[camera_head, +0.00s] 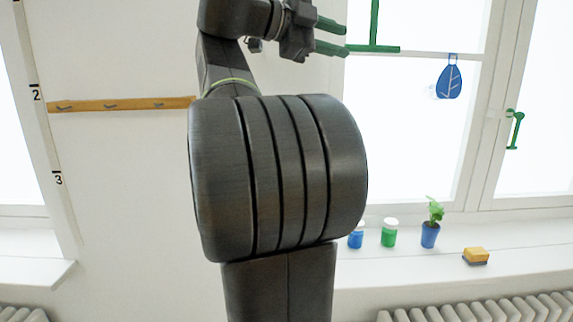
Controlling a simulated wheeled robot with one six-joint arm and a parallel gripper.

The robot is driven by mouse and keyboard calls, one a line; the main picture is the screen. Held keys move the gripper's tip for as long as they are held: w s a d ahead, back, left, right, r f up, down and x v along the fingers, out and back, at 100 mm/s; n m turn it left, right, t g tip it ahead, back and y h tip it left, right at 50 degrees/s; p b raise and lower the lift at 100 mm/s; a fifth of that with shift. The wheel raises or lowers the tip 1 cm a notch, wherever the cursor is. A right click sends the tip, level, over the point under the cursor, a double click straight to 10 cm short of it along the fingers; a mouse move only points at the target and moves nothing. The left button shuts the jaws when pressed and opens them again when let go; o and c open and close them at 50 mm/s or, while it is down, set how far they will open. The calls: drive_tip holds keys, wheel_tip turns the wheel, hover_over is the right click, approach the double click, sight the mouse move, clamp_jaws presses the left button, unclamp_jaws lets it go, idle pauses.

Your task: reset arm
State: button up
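My gripper (344,38) is at the top middle of the head view, raised and pointing right. Its two dark green fingers are apart, with nothing visible between them. My dark grey arm rises from the column in the middle and folds up to the gripper. The lower fingertip appears close to a green bar (375,48) at the window in the picture; I cannot tell the distance between them.
On the windowsill (400,267) stand a blue jar (356,237), a green jar (389,235), a plant in a blue pot (429,234) and a yellow sponge (476,255). A wooden hook rail (120,105) is on the left wall. Radiators (480,308) are below.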

sight(360, 46)
drive_tip(key=p+x, duration=0.1)
drive_tip(key=x, duration=0.5)
drive_tip(key=shift+w+d+f, duration=0.1)
drive_tip(key=shift+d+f, duration=0.05)
drive_tip(key=shift+f, duration=0.3)
drive_tip(key=shift+w+d+f, duration=0.1)
drive_tip(key=shift+d+f, duration=0.05)
drive_tip(key=shift+f, duration=0.3)
drive_tip(key=shift+s+a+f, duration=0.1)
drive_tip(key=shift+f, duration=0.15)
drive_tip(key=shift+f, duration=0.1)
